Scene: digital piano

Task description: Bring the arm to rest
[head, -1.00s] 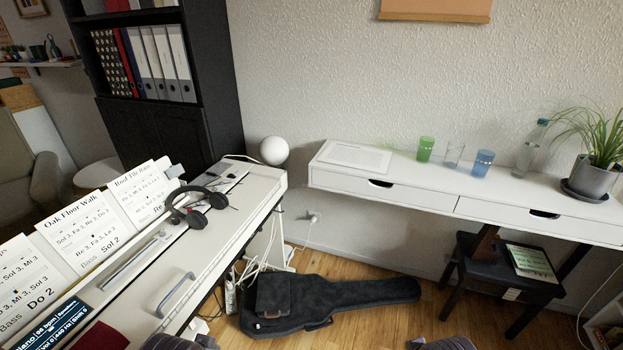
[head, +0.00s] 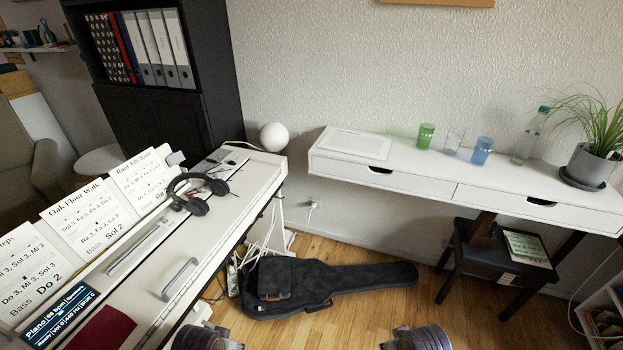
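Parts of my two arms show at the bottom edge, one left of centre and one right of centre, as rounded dark links with grey metal. Neither gripper's fingers are in the frame, so whether they are open or hold anything is hidden. The white digital piano (head: 232,225) stands at the left, its lid shut or its keys out of sight. A lit display (head: 62,316), a grey handle (head: 180,282) and a dark red cloth-like patch (head: 105,328) are on its near end. Black headphones (head: 190,205) lie on its top.
Song sheets (head: 85,225) stand along the piano. A black guitar bag (head: 350,281) lies on the wooden floor. A white wall desk (head: 420,187) holds a green glass (head: 425,135), a blue glass (head: 482,150), a bottle (head: 528,137) and a potted plant (head: 590,165). A black stool (head: 495,262) stands below.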

